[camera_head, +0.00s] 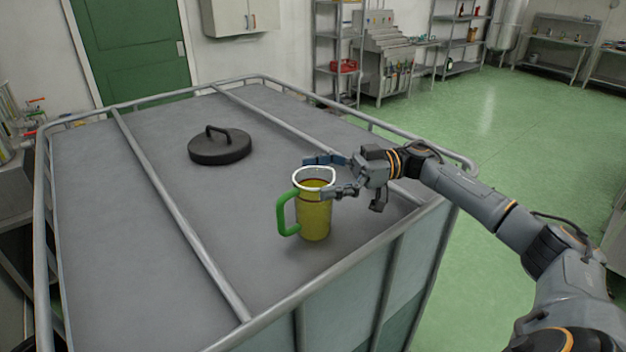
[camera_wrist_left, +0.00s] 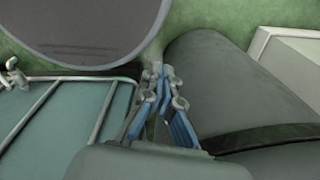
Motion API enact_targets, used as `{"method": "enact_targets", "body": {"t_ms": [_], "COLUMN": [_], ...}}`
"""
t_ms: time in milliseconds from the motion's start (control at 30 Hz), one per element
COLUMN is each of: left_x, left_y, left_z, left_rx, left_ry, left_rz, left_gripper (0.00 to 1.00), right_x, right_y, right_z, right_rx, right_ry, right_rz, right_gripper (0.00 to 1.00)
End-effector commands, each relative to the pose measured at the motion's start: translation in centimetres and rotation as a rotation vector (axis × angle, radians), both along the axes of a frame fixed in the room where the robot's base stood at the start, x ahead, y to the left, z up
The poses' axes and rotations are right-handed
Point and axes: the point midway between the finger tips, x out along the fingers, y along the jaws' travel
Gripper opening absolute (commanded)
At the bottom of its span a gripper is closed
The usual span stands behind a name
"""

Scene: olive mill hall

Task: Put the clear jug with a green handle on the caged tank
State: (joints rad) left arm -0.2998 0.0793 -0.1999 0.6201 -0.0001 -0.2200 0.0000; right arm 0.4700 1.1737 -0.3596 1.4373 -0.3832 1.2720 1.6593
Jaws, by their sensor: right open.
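The clear jug with a green handle (camera_head: 314,217) stands upright on the flat grey top of the caged tank (camera_head: 110,240), near its front right edge. It looks full of something yellow, and its handle points left. My right gripper (camera_head: 331,176) is open at the jug's upper right side. One finger is behind the rim and the other is in front of it; whether they touch the jug is unclear. My left gripper (camera_wrist_left: 160,115) shows only in the left wrist view, away from the jug. Nothing is visible in it, and its opening is hard to read.
A black round lid with a handle (camera_head: 220,147) lies on the tank top, behind and left of the jug. Metal rails (camera_head: 180,215) cross and edge the top. Shelves (camera_head: 338,50) and a green door (camera_head: 132,45) are at the back. Green floor at right is clear.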

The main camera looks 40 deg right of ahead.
Motion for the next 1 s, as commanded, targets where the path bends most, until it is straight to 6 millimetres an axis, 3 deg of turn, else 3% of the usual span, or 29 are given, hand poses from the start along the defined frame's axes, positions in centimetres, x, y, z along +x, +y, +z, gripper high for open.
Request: {"method": "enact_targets", "body": {"t_ms": [200, 400, 1000], "left_x": [0.0, 0.0, 0.0], "left_y": [0.0, 0.0, 0.0], "left_z": [-2.3, -3.0, -2.0], "left_rx": [0.0, 0.0, 0.0], "left_ry": [0.0, 0.001, 0.0], "left_rz": [0.0, 0.0, 0.0], "left_gripper": [0.0, 0.0, 0.0], "right_x": [-1.0, -1.7, -1.7], "right_y": [-3.8, -5.9, -6.3], "right_z": [-0.6, -0.3, 0.7], "right_rx": [-0.002, -0.001, 0.005], "right_ry": [0.0, 0.0, -0.002], "right_rz": [-0.004, -0.002, -0.007], "right_gripper": [0.93, 0.93, 0.93]}}
